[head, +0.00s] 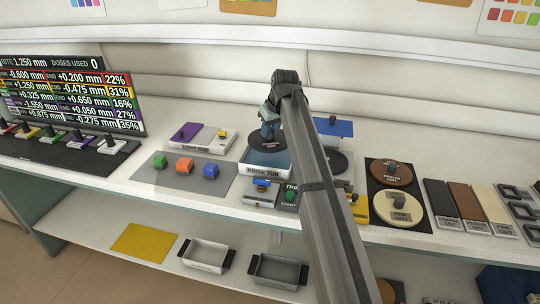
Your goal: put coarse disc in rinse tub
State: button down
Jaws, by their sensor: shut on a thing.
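My gripper (269,131) points down and is shut on the coarse disc (267,146), a dark round plate with a pale label; the fingers hide its knob. The disc is over the rinse tub (266,170), a white and blue tub labelled on its front. I cannot tell from this view whether the disc touches the tub or hangs just above it. My arm passes in front of the tub's right side.
A brown disc (391,172) and a cream disc (399,208) lie on a dark mat to the right. Colored blocks (184,166) sit on a grey mat to the left. A blue-topped device (334,127) stands behind my arm. Grey trays (279,270) lie on the lower shelf.

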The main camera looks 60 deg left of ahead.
jog(key=shift+f, duration=4.3)
jog(key=shift+f, duration=0.1)
jog(key=c, duration=0.9)
grip_release()
jog(key=shift+o, duration=0.2)
jog(key=v, duration=1.2)
